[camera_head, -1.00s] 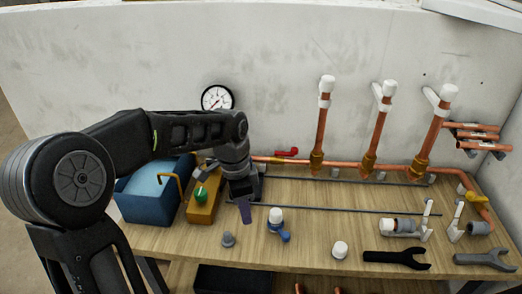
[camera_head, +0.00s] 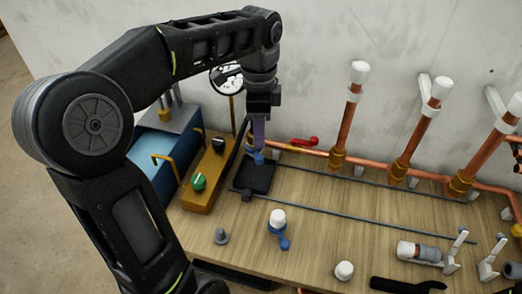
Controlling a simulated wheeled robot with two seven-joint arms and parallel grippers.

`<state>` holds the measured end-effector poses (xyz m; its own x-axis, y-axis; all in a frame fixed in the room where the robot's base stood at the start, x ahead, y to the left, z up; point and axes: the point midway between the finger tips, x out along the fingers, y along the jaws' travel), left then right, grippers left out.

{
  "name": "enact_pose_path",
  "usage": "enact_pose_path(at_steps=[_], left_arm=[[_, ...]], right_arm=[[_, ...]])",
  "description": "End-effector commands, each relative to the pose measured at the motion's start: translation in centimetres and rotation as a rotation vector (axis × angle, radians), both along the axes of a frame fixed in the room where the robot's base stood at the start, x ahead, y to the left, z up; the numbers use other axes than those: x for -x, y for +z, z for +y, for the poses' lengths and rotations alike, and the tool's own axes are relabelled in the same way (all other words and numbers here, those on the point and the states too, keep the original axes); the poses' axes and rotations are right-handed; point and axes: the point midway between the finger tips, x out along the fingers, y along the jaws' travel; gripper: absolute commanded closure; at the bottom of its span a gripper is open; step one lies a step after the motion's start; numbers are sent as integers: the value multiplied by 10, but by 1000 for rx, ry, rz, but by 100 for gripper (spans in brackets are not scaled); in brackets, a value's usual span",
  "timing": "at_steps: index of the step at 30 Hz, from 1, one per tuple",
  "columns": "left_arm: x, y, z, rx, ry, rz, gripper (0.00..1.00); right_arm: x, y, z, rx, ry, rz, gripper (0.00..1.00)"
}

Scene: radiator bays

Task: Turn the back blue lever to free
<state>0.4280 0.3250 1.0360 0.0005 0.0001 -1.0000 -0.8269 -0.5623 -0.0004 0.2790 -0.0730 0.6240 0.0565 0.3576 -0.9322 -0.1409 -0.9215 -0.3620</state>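My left gripper (camera_head: 259,134) points down behind the wooden bench's middle, near the copper pipe. Its purplish fingers show edge-on, so I cannot tell whether they are open or shut. A small blue piece (camera_head: 257,158) shows right at the fingertips, mostly hidden; it may be the back blue lever, and I cannot tell if the fingers touch it. Nearer the front, a white-capped valve (camera_head: 278,218) with a blue lever (camera_head: 284,242) stands on the bench, apart from the gripper. My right gripper is not in view.
A dark block (camera_head: 254,178) sits under the gripper. A yellow box with a green knob (camera_head: 199,182) and a blue tank (camera_head: 148,160) stand left. A red lever (camera_head: 303,141) is on the copper pipe (camera_head: 310,154). White-capped risers (camera_head: 349,110) stand right. The central bench is fairly clear.

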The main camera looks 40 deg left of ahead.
Motion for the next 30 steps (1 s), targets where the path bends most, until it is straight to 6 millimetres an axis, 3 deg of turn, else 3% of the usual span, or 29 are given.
enact_pose_path(at_steps=[5, 18, 28, 30], left_arm=[[0, -13, 0, 0, 1, 4, 69], [0, -73, 0, 1, 2, 3, 69], [0, -78, 0, 0, 1, 0, 69], [0, -78, 0, 0, 1, 0, 74]], right_arm=[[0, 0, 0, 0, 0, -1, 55], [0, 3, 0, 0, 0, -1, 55], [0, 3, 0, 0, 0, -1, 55], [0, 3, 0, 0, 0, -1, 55]])
